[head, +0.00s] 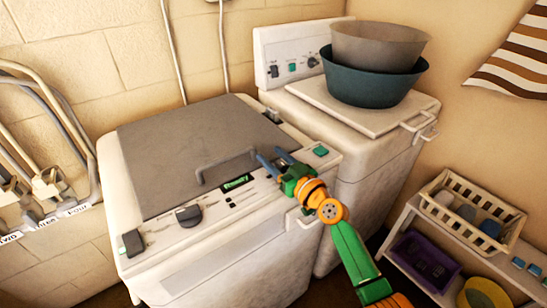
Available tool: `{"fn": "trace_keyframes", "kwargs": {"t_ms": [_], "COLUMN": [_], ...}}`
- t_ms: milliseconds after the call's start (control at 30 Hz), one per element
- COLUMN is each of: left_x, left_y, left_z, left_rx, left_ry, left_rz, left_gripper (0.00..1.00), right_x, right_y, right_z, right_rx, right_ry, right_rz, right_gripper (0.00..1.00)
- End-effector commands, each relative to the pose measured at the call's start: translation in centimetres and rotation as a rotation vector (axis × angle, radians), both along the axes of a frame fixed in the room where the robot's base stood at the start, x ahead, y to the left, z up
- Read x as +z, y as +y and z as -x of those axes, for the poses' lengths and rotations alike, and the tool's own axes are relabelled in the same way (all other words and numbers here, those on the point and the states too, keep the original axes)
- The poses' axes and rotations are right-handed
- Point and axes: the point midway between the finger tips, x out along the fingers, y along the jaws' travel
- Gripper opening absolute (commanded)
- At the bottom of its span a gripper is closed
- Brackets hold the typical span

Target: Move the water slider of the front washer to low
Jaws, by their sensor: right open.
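The front washer (200,265) is white with a grey lid (200,145) and a grey lid handle (225,168). Its control panel runs along the near edge of the top. The panel has a black control (132,242) at its left end, a dark round knob (188,216), a green-lit display (237,183) and a green button (320,150) at the right. I cannot tell which small control is the water slider, or its setting. My right gripper (274,160) is open over the right part of the panel, right of the handle, and hides some of it. My left gripper is out of view.
A second white washer (345,150) stands behind right, with a teal basin (375,82) and a grey basin (380,45) stacked on its lid. A shelf at the right holds a cream basket (470,212) and a purple bin (425,258). Metal rails (45,130) stand left.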

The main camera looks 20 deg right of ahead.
Motion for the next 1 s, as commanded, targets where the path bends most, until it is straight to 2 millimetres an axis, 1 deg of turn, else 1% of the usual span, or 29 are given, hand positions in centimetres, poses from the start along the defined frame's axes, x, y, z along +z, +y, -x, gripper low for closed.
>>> {"fn": "trace_keyframes", "kwargs": {"t_ms": [33, 67, 100, 167, 200, 233, 267, 1000], "left_x": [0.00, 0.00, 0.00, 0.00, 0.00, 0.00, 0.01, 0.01], "left_y": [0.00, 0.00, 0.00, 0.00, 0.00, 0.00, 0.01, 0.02], "left_z": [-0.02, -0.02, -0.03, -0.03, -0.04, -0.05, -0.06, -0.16], "left_rx": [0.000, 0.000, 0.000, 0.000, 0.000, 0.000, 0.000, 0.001], "left_ry": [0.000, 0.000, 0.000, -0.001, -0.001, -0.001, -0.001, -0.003], "left_rz": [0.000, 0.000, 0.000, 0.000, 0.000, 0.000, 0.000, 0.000], "left_gripper": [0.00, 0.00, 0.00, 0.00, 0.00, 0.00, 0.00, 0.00], "right_x": [-0.01, -0.01, -0.02, -0.02, -0.02, -0.03, -0.02, -0.05], "right_y": [0.00, -0.02, -0.02, -0.02, -0.02, -0.02, -0.02, -0.03], "right_z": [0.01, 0.02, 0.02, 0.02, 0.02, 0.02, 0.02, 0.04], "right_rx": [0.000, 0.000, 0.000, 0.000, 0.000, 0.000, 0.000, 0.000], "right_ry": [0.000, 0.000, 0.000, 0.001, 0.001, 0.001, 0.001, 0.001], "right_rz": [0.000, 0.000, 0.000, 0.000, 0.000, 0.000, 0.000, 0.000], "right_gripper": [0.53, 0.50, 0.39, 0.23, 0.12, 0.04, 0.00, 0.00]}}
